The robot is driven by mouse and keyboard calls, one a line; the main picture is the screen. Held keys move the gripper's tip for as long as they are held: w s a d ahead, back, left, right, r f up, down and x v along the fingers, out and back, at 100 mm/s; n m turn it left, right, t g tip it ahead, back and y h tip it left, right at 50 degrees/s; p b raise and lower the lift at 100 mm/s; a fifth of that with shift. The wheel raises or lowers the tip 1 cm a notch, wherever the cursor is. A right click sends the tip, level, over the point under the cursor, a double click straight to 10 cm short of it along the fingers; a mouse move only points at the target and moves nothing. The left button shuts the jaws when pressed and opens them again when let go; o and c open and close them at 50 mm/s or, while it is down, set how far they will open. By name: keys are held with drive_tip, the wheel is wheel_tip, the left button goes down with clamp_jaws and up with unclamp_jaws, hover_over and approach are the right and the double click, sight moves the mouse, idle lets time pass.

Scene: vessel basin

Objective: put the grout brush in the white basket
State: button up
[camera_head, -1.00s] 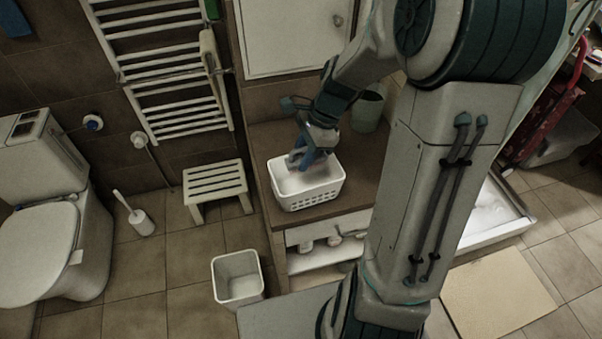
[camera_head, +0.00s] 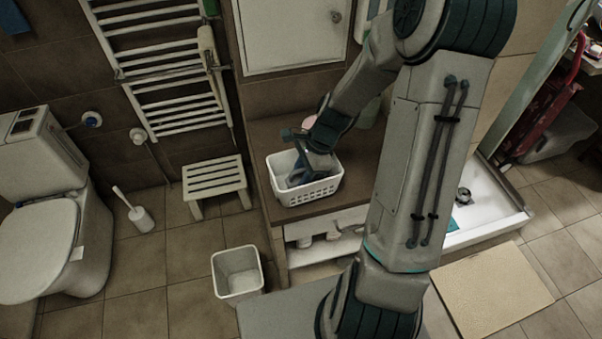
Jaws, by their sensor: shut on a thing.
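The white basket (camera_head: 312,192) stands upright on the brown counter. It has an open top and small holes in its wall. My gripper (camera_head: 298,178) reaches down into the basket, its fingertips below the rim. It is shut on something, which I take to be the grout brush. The brush is small and dark among the blue-grey fingers, and I cannot make out its outline. I cannot tell whether it touches the basket floor.
The brown counter (camera_head: 262,137) has bare room behind the basket. A pink round thing (camera_head: 309,122) stands behind my wrist. A white bin (camera_head: 238,273), a slatted stool (camera_head: 214,182) and a toilet brush (camera_head: 140,217) are on the floor to the left. A towel rail is on the wall.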

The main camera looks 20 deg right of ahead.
drive_tip(key=o, duration=0.9)
drive_tip(key=v, duration=1.1)
drive_tip(key=shift+r, duration=0.1)
drive_tip(key=shift+d+r, duration=0.15)
drive_tip(key=shift+r, duration=0.15)
drive_tip(key=shift+s+r, duration=0.15)
drive_tip(key=shift+r, duration=0.1)
drive_tip(key=shift+s+a+r+n+t+h, duration=0.7)
drive_tip(key=shift+s+r+n, duration=0.75)
drive_tip(key=shift+s+n, duration=1.2)
drive_tip(key=shift+s+a+r+n+t+h, duration=0.65)
drive_tip(key=shift+s+r+n, duration=1.15)
drive_tip(key=shift+n, duration=1.3)
drive_tip(key=shift+s+a+r+n+t+h, duration=0.5)
drive_tip(key=shift+s+r+n+h, duration=0.5)
drive_tip(key=shift+s+n, duration=1.8)
